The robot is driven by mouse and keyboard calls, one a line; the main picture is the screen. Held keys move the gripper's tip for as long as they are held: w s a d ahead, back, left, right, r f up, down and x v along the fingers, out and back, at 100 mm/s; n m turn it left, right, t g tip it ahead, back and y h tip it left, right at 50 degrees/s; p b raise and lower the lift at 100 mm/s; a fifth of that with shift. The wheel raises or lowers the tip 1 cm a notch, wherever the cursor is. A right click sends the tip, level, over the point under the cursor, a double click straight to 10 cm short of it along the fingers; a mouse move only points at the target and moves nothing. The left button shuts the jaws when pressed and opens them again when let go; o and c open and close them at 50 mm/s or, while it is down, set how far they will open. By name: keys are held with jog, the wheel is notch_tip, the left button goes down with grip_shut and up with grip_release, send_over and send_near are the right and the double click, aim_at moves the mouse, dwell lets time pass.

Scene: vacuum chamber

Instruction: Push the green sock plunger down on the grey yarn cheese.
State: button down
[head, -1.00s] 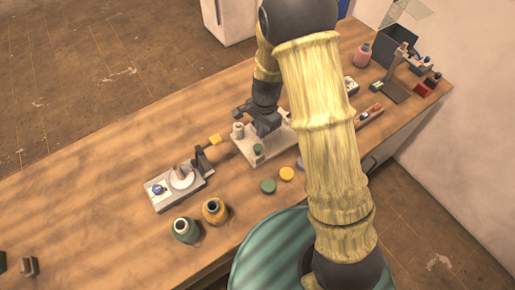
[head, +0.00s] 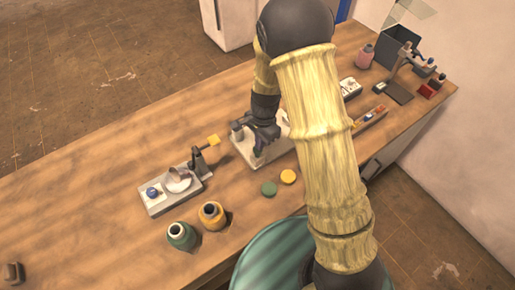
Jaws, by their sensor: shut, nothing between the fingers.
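A pale base plate (head: 276,152) lies at the middle of the bench, partly hidden under my arm. A small grey upright piece (head: 237,127) stands at its left end; I cannot tell whether it is the grey yarn cheese. My gripper (head: 259,151) is shut and empty, pointing down over the front middle of the plate. A small green-topped piece stood at that spot earlier, possibly the green sock plunger; my gripper now covers it. I cannot tell whether the fingertips touch it, or how far down it is.
A grey device with a white dish (head: 178,181) sits left. The bench's far left is mostly clear.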

notch_tip(320, 180, down, 2)
jog(key=shift+f+b, duration=0.1)
jog(key=shift+b, duration=0.4)
jog(key=shift+w, duration=0.1)
jog(key=shift+w+d+r+p, duration=0.3)
jog(key=shift+w+d+p, duration=0.1)
jog(key=shift+w+d, duration=0.15)
jog(key=shift+w+d+r+p, duration=0.3)
jog(key=shift+w+d+p, duration=0.1)
jog(key=shift+d, duration=0.25)
jog(key=shift+a, duration=0.1)
notch_tip(320, 180, up, 17)
jog(key=w+d+b, duration=0.1)
jog(key=b, duration=0.1)
jog(key=shift+d+r, duration=0.15)
